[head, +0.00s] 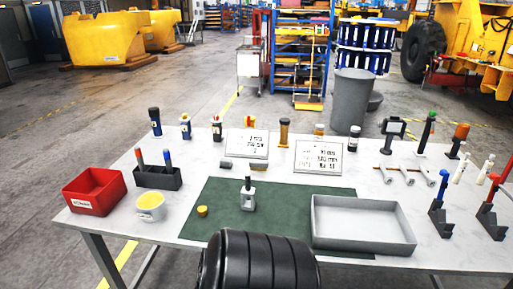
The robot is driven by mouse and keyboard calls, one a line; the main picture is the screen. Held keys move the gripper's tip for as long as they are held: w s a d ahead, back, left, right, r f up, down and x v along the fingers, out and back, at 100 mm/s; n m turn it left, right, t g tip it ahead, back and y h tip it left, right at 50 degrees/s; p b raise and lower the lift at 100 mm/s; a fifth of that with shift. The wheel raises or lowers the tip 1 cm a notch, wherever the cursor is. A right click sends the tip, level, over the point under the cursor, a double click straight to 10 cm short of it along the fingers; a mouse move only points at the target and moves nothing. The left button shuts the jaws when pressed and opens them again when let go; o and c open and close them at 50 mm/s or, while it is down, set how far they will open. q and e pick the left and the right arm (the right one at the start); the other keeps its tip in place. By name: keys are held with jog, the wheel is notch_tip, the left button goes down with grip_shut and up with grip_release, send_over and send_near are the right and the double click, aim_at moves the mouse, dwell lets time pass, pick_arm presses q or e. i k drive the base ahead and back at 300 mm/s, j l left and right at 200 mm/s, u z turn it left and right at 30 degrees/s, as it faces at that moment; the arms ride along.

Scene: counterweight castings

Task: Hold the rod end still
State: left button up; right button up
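What looks like the rod end (248,201), a small light-grey metal block with a dark stem pointing up, stands upright on the dark green mat (290,197) near the middle of the table. Nothing is touching it from above. A small yellow knob-like piece (202,211) lies on the mat to its left. Neither of my grippers shows in the head view, so whether they are open or shut is hidden.
Two printed cards, bottles and tool stands line the back and right.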

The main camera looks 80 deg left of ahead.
aim_at(248, 191)
jog(key=u, duration=2.8)
